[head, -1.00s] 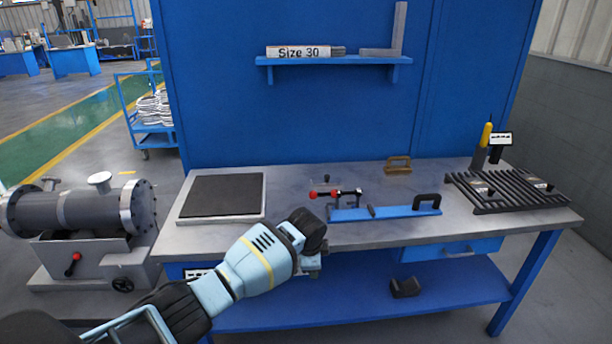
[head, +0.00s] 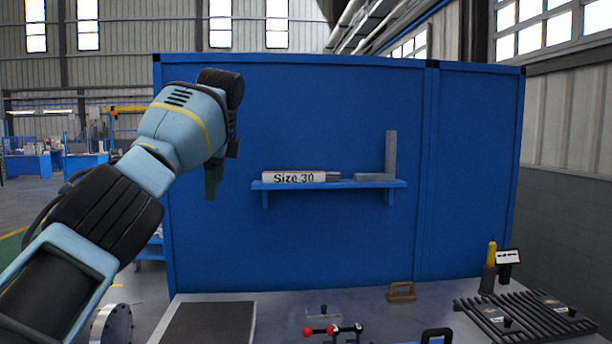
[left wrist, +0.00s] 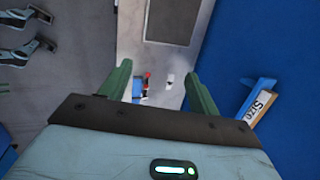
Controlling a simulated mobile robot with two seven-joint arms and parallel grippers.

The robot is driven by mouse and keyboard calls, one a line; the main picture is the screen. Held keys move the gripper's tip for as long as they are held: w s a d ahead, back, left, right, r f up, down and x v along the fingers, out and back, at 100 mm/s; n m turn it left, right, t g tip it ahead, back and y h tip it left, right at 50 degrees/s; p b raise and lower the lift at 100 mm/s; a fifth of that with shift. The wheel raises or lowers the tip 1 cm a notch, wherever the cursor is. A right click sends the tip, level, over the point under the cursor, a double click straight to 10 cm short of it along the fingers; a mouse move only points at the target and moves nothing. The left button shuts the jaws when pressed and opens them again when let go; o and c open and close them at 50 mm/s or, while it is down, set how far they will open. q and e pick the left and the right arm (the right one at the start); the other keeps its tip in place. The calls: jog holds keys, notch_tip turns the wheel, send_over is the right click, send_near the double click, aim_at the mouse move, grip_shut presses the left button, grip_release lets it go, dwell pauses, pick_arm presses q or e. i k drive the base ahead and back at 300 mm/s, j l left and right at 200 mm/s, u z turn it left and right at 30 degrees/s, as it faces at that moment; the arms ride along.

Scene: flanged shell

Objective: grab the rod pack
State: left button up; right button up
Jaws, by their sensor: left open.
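The rod pack (head: 301,177), a pale roll labelled "Size 30" with a grey rod end at its right, lies on the blue wall shelf (head: 352,185). Its labelled end also shows at the right edge of the left wrist view (left wrist: 258,107). My left gripper (head: 211,183) is raised to the left of the shelf, at about its height, apart from the pack. In the left wrist view its two green fingers (left wrist: 160,82) are spread, with nothing between them. My right gripper is not in view.
A grey angle piece (head: 390,155) stands on the shelf to the right of the pack. The blue panel stands behind the shelf.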

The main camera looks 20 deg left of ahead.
aim_at(307, 177)
jog(key=i, duration=1.75)
